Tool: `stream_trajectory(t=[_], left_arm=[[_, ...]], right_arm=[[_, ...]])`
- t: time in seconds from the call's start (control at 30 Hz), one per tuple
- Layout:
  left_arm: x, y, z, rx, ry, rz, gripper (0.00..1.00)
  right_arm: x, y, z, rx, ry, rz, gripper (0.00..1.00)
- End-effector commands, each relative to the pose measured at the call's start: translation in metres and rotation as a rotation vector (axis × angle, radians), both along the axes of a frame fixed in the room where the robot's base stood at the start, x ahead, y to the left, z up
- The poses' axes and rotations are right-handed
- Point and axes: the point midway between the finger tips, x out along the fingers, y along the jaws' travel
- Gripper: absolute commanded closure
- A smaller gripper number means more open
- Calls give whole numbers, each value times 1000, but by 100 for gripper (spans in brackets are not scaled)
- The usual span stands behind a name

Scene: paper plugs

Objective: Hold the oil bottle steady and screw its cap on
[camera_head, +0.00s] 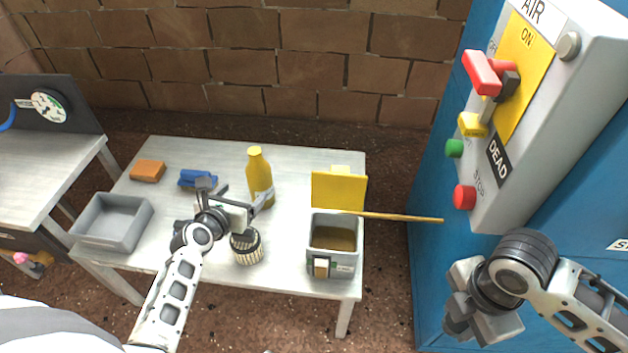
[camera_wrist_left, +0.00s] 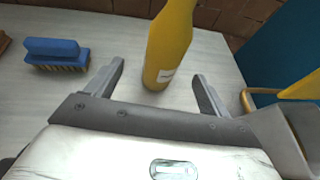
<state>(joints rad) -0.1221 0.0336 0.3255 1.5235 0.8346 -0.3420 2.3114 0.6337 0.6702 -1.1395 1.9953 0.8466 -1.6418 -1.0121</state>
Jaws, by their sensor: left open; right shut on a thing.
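The yellow oil bottle (camera_head: 259,180) stands upright near the back middle of the table, with a pale label low on its side. In the left wrist view the bottle (camera_wrist_left: 168,45) stands just ahead of the fingertips, roughly between them; its top is cut off there. My left gripper (camera_head: 243,197) is open and empty in front of the bottle, with a gap in between. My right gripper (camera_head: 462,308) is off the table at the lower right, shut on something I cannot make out. I cannot pick out a separate cap in either view.
The table (camera_head: 180,245) also holds a blue brush (camera_head: 197,178), an orange block (camera_head: 148,170), a grey tray (camera_head: 112,222), a ribbed cylinder (camera_head: 247,248) and a grey bin (camera_head: 345,262) with a yellow lid (camera_head: 338,190). A stick (camera_head: 400,217) juts past the right edge towards a blue cabinet (camera_head: 430,240).

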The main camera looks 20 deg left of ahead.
Motion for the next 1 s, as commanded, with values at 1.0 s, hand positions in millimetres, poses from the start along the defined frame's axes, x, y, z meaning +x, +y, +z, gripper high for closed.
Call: stream_trajectory(t=[1.0], left_arm=[[86,-1,-32,2,-1,-1,19]], right_arm=[[0,0,-45,0,0,-1,85]])
